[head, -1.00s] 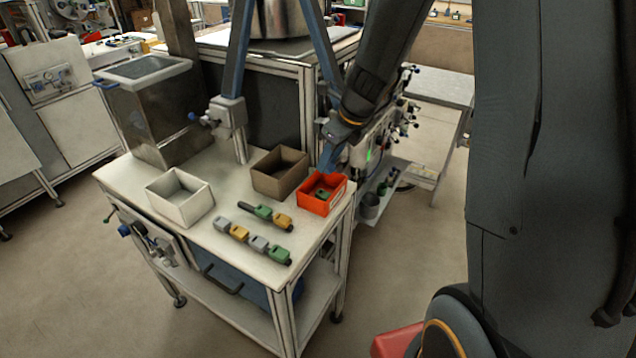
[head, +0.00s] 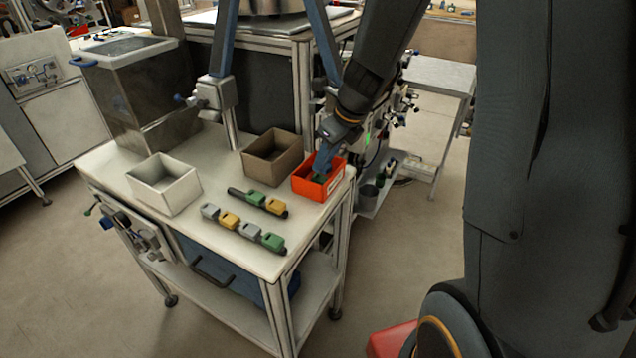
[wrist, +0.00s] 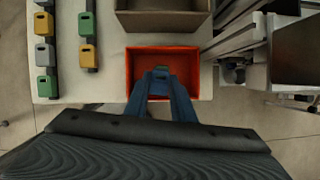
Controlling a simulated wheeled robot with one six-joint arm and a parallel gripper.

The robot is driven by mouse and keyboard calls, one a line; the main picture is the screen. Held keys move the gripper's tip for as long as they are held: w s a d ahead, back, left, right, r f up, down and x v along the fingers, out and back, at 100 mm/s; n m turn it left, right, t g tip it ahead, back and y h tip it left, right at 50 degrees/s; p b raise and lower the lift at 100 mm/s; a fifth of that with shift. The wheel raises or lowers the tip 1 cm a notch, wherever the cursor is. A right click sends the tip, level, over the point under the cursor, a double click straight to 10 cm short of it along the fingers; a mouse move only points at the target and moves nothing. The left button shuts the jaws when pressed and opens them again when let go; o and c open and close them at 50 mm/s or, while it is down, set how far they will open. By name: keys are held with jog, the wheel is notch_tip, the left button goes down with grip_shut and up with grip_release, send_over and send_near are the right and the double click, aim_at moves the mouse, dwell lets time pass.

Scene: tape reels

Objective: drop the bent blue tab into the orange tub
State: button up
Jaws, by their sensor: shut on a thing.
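The orange tub (head: 322,189) stands at the right corner of the white table. In the wrist view the orange tub (wrist: 205,70) lies straight under the fingers. My gripper (head: 320,173) points down with its blue fingertips at the tub's opening. In the wrist view my gripper (wrist: 160,74) is shut on a small blue piece, the blue tab (wrist: 160,72), over the middle of the tub. The tab is nearly the same colour as the fingers, so its bend cannot be made out.
A brown box (head: 272,157) stands just left of the tub, and a white box (head: 164,185) is further left. In front lie two rows of grey, yellow and green blocks (head: 243,229). A blue frame post (head: 222,45) rises behind the table.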

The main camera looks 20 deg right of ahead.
jog(key=o, duration=1.1)
jog(key=shift+c, duration=0.2)
jog(key=v, duration=0.7)
jog(key=shift+s+r, duration=0.2)
jog(key=shift+r, duration=0.15)
jog(key=shift+d, duration=0.15)
jog(key=s+a+f+n+g+h+b, duration=0.1)
jog(key=s+f+n, duration=0.3)
jog(key=n, duration=1)
jog(key=s+a+f+n+g+h+b, duration=0.1)
jog(key=s+f+n, duration=0.4)
jog(key=s+n, duration=0.6)
jog(key=n+b, duration=0.1)
jog(key=n, duration=0.2)
jog(key=shift+f+n+h+b, duration=0.25)
jog(key=shift+n+h+b, duration=0.05)
jog(key=shift+n, duration=0.1)
